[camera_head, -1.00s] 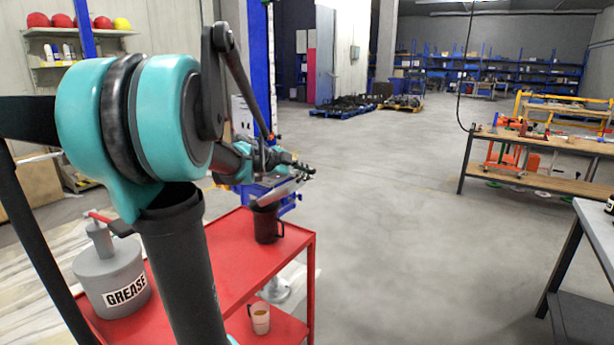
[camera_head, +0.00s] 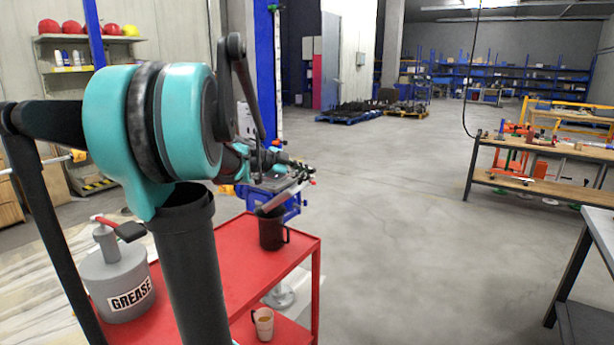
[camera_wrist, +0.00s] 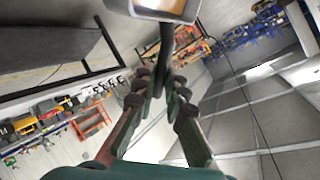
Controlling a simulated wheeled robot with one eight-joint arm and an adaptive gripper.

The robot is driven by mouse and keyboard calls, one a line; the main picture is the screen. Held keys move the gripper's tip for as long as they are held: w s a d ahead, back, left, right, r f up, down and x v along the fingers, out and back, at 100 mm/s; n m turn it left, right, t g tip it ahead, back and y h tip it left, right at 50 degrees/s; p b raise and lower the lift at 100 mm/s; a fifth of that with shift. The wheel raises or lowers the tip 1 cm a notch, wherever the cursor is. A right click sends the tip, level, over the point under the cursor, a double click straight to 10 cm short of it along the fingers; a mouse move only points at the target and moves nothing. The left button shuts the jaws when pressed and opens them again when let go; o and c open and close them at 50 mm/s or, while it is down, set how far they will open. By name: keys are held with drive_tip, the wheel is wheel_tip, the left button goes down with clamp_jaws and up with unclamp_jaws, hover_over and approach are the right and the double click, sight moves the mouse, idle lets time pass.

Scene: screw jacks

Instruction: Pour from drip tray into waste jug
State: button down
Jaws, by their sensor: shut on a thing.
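The drip tray is a grey, shallow piece, seen edge-on and tilted in the head view (camera_head: 286,197), its lower left end just over the jug's mouth. In the wrist view the tray (camera_wrist: 168,8) shows at the top edge with a dark handle. My gripper (camera_head: 300,172) is shut on this handle; its fingers also show in the wrist view (camera_wrist: 163,90). The dark waste jug (camera_head: 271,232) stands upright on the red cart's top, its handle to the right.
The red cart (camera_head: 235,262) also bears a grey grease can (camera_head: 115,280). A cup (camera_head: 263,322) stands on its lower shelf. A blue post (camera_head: 266,90) rises behind my arm. Open floor lies to the right, before a workbench (camera_head: 545,150).

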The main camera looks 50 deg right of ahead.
drive_tip(key=shift+w+r, duration=0.4)
drive_tip(key=shift+w, duration=0.05)
drive_tip(key=shift+w+a+r+n+g, duration=0.15)
drive_tip(key=shift+w+r+n+g, duration=0.15)
drive_tip(key=shift+w+r+n, duration=0.2)
drive_tip(key=shift+w+r, duration=0.2)
drive_tip(key=shift+w, duration=0.05)
drive_tip(key=shift+w+a+r+h, duration=0.1)
drive_tip(key=shift+w+r+h, duration=0.1)
drive_tip(key=shift+w+h, duration=0.1)
drive_tip(key=shift+w+r+g, duration=0.2)
drive_tip(key=shift+r+g, duration=0.05)
drive_tip(key=shift+g, duration=0.05)
drive_tip(key=shift+w+a+r+n, duration=0.1)
drive_tip(key=shift+w+r+n, duration=0.25)
drive_tip(key=shift+w+n, duration=0.2)
drive_tip(key=shift+w+r+g, duration=0.1)
drive_tip(key=shift+w+g, duration=0.1)
drive_tip(key=shift+g, duration=0.1)
drive_tip(key=shift+w+a+r+h, duration=0.1)
drive_tip(key=shift+w+r+h, duration=0.1)
drive_tip(key=shift+w+h, duration=0.15)
drive_tip(key=shift+w+r+n, duration=0.2)
drive_tip(key=shift+w+n, duration=0.05)
drive_tip(key=shift+w, duration=0.1)
